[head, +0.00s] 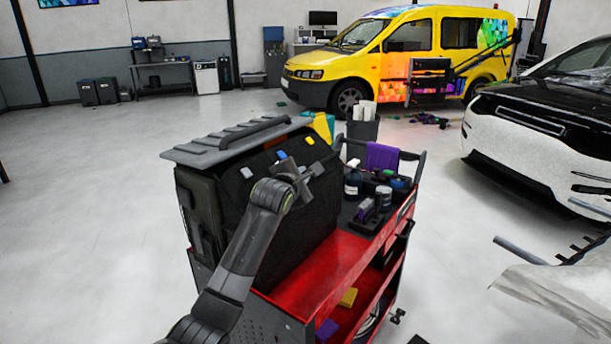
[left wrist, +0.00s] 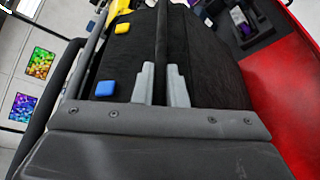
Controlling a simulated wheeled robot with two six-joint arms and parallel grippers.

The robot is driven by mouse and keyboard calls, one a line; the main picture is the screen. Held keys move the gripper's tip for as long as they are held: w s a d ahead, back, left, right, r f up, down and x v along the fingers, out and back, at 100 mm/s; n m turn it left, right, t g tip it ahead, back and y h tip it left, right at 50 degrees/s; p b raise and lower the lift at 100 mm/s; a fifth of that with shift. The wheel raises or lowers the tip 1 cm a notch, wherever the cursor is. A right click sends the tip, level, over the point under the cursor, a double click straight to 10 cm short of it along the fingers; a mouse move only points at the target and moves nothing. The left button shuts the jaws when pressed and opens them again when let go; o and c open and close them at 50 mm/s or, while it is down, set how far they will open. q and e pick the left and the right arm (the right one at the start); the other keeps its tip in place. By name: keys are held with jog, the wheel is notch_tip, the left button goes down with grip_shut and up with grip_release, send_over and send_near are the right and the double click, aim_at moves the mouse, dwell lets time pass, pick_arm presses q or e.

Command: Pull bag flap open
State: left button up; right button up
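A black fabric bag (head: 262,205) stands upright on the red cart, with yellow, blue and white tabs near its top edge. In the left wrist view its dark cloth (left wrist: 215,65) fills the middle. My left gripper (head: 312,172) is at the bag's upper side, in front of the cloth. In the left wrist view my left gripper's grey fingers (left wrist: 159,68) stand a small gap apart, with a dark strip running between and beyond them. I cannot tell whether they grip that strip or which part is the flap. My right gripper is not in view.
The red cart (head: 318,268) holds a spray bottle (head: 353,178), a purple cloth (head: 382,157) and small tools right of the bag. A grey ribbed panel (head: 232,140) lies across the bag's top left. Open floor surrounds the cart; a white car (head: 540,150) is right.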

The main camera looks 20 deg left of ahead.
pick_arm(q)
grip_shut()
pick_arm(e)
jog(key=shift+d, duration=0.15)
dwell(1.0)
pick_arm(q)
jog(key=shift+d+f, duration=0.25)
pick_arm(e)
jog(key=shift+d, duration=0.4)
